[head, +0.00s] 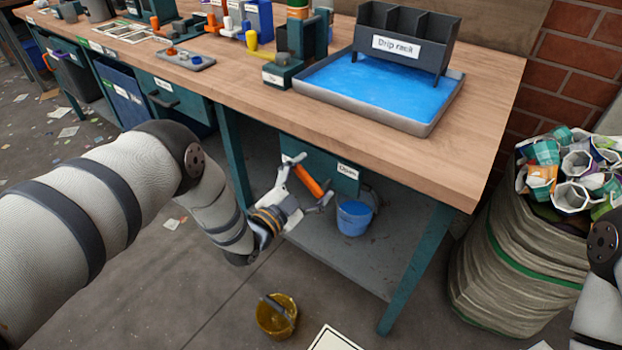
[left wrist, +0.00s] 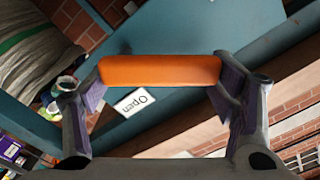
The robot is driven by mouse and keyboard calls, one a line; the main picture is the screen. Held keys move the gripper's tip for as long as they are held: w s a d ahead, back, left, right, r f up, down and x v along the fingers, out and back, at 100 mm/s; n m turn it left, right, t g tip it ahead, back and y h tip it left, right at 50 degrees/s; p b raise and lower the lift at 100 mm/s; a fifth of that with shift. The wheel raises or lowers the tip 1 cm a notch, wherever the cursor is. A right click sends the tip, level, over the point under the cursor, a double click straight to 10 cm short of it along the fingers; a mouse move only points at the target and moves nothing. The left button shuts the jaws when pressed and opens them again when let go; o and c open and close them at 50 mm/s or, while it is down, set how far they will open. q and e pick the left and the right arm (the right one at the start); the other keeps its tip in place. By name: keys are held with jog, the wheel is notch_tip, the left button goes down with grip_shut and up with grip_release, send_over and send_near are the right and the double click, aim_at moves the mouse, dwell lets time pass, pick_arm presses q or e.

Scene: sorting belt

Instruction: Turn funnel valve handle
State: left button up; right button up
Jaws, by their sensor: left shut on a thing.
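An orange handle (head: 308,181) sits below the workbench top, in front of a teal panel (head: 327,164) that bears a white "Open" label (head: 347,171). My left gripper (head: 305,183) reaches in under the bench edge and is shut on this handle. In the left wrist view the orange handle (left wrist: 160,71) lies across between the two fingers, near level in the picture, with the "Open" label (left wrist: 135,102) beyond it. I cannot make out a funnel. My right gripper is out of view; only part of my right arm shows at the right edge.
A blue bucket (head: 354,218) stands on the grey shelf (head: 335,258) under the bench. A yellow bucket (head: 277,317) is on the floor. A drip rack (head: 405,42) stands in a blue-filled tray (head: 432,128). A full sack (head: 515,262) stands right of the bench.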

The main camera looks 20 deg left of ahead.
pick_arm(q)
jog(key=o, duration=1.7)
jog(key=v, duration=1.2)
